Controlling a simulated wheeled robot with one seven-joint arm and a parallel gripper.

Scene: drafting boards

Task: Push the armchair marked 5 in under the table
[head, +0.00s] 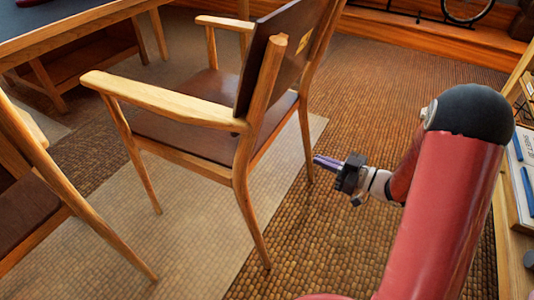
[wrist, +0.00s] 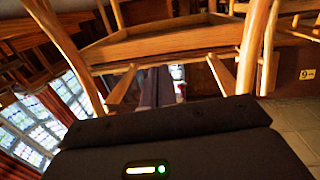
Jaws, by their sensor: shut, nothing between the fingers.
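A wooden armchair (head: 182,106) with a brown seat and dark back panel stands upright in the middle of the head view. A small yellow mark shows on its back, too small to read. Its front faces left, toward the dark-topped table (head: 90,22) at the upper left; a gap of floor lies between them. My gripper (head: 316,161) is shut and empty, low behind the chair, to the right of its back legs. Whether it touches the chair I cannot tell. In the wrist view the gripper fingers (wrist: 158,88) point toward the underside of a wooden chair frame (wrist: 165,45).
Another wooden chair (head: 25,215) stands at the left edge, near the armchair. A shelf with books (head: 520,170) is at the right edge. A bicycle wheel (head: 466,6) shows at the back. The woven floor (head: 390,75) behind the armchair is clear. A yellow tag (wrist: 307,74) shows in the wrist view.

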